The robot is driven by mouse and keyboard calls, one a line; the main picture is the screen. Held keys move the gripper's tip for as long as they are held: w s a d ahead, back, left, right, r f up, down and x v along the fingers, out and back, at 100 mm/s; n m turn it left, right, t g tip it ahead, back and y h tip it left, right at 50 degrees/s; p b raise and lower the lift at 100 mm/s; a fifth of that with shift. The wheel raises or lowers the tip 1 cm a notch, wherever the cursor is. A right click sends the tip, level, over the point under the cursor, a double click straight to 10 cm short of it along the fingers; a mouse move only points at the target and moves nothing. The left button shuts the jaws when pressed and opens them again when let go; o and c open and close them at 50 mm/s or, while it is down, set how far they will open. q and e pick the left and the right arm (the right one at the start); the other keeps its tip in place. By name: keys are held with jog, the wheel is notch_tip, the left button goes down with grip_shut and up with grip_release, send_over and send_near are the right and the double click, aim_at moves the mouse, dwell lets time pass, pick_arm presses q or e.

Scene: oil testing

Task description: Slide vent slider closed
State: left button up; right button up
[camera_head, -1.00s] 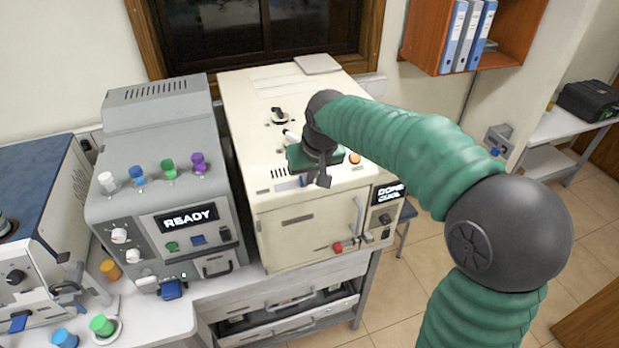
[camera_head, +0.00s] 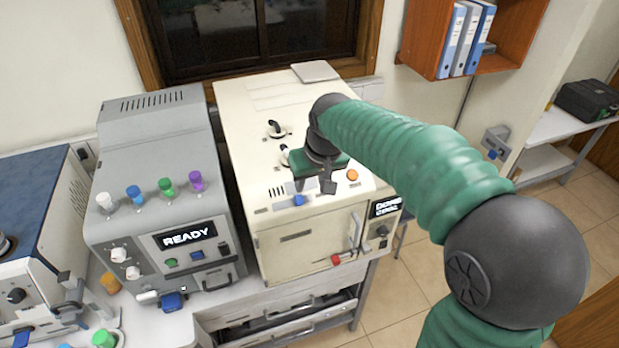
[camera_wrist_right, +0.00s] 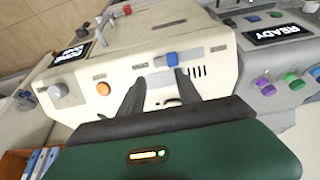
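The vent slider is a small blue knob (camera_head: 299,200) on a pale track on the sloped front of the cream machine (camera_head: 283,228), beside dark vent slots (camera_head: 277,191). The blue knob also shows in the right wrist view (camera_wrist_right: 172,59), with the vent slots (camera_wrist_right: 198,71) to its right. My right gripper (camera_head: 327,187) is over the panel, just right of the knob in the head view. In the right wrist view its two fingers (camera_wrist_right: 160,77) are apart and empty, with one fingertip close to the knob; contact cannot be told. My left gripper is not in view.
An orange button (camera_head: 352,175) and a display with a dial (camera_head: 383,231) are at the machine's right. A red knob and handle are on its front. A grey machine (camera_head: 165,216) reading READY stands to the left. Black knobs (camera_head: 275,129) rise from the cream top.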

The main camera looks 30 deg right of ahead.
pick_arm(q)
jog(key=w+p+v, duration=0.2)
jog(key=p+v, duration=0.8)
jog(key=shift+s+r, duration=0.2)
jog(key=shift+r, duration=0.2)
pick_arm(e)
jog(key=v, duration=1.3)
jog(key=shift+s+r, duration=0.2)
jog(key=shift+r, duration=0.1)
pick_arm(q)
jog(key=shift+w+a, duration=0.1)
pick_arm(e)
jog(key=shift+w+a, duration=0.1)
jog(key=shift+a, duration=0.05)
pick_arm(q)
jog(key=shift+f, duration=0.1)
